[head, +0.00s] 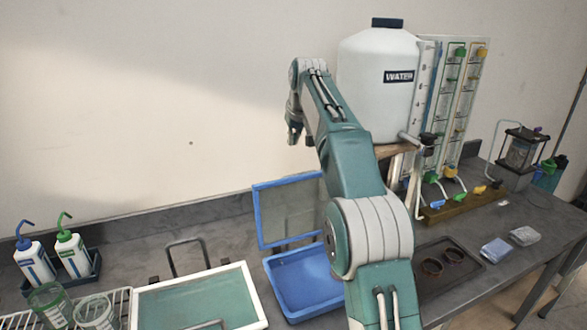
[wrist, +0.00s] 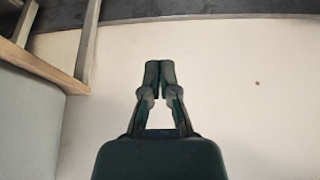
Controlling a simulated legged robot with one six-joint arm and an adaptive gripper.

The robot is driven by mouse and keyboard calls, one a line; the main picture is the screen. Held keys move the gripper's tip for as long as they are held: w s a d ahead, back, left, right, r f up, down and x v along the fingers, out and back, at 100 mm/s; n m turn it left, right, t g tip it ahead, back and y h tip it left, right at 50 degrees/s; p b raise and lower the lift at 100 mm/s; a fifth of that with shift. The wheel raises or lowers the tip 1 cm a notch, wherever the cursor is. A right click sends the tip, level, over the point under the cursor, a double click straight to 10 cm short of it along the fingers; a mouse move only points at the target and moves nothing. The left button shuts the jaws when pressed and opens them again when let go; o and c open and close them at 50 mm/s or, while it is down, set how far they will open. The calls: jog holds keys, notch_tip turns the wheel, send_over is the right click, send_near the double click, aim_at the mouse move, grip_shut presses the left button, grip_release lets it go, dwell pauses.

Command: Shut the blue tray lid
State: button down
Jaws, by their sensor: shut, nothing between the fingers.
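The blue tray (head: 300,282) sits on the grey bench in the head view, partly hidden by my arm. Its blue-framed lid (head: 261,221) with a clear panel stands up at the tray's back edge, open. My gripper (head: 294,138) is raised well above and behind the lid, near the wall, apart from it. In the wrist view my gripper (wrist: 160,66) has its fingertips together, with nothing between them. The tray and lid do not show in the wrist view.
A white-framed tray (head: 258,308) with a green panel is left of the blue tray. A large water tank (head: 370,70) stands right of my gripper. A dark tray (head: 468,268) holds two small rings. Wash bottles (head: 70,250) stand at the far left.

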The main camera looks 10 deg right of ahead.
notch_tip(320, 180, down, 8)
jog(key=shift+f, duration=0.25)
dwell(0.5)
jog(key=shift+s+d+r, duration=0.1)
jog(key=shift+s+d, duration=0.05)
dwell(0.3)
